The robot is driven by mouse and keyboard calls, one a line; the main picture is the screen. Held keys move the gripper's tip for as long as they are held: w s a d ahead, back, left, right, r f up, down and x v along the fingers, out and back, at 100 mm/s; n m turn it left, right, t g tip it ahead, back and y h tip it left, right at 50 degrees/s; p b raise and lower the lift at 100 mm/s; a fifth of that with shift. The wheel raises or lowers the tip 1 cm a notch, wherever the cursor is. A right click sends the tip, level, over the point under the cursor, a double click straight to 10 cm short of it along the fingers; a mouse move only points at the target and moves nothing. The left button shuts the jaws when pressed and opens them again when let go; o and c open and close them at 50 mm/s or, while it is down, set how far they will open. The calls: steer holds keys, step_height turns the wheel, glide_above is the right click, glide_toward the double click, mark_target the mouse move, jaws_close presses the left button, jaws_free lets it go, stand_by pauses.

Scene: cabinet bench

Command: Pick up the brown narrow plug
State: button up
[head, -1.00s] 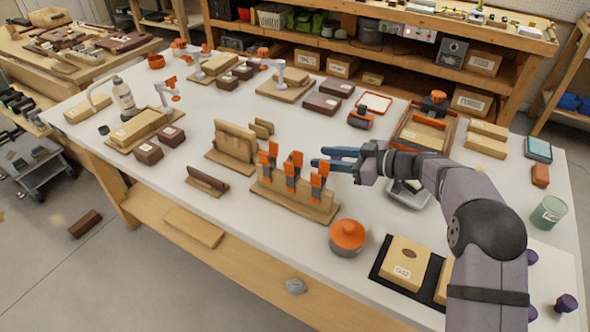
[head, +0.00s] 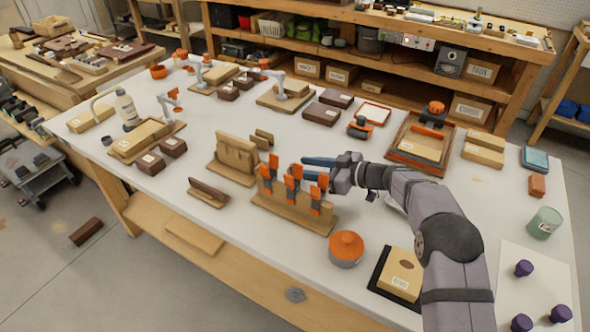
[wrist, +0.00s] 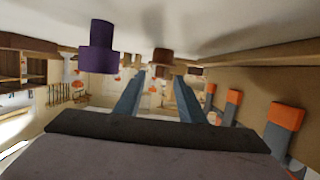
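My gripper (head: 318,168) is over the bench beside the orange-and-grey tools, its two blue fingers apart and pointing left. In the wrist view the fingers (wrist: 158,100) are spread with nothing between them. A small dark brown piece (wrist: 162,55) shows beyond the fingertips near the top of that view; it may be the brown narrow plug, but its shape is too small to be sure. A purple plug (wrist: 100,50) shows to its left. In the head view I cannot pick out a brown plug. Purple plugs (head: 524,268) stand on a pale sheet at the lower right.
A wooden rack (head: 290,208) with upright orange-and-grey tools (head: 293,188) stands close below my fingers. An orange-lidded pot (head: 345,247) is in front. Wooden blocks (head: 235,153) stand to the left. Brown labelled boxes (head: 148,163) lie farther left. The front-left tabletop is mostly clear.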

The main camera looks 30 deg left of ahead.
steer(key=shift+a+f, duration=0.2)
steer(key=shift+a, duration=0.35)
jaws_close()
steer(key=shift+r, duration=0.1)
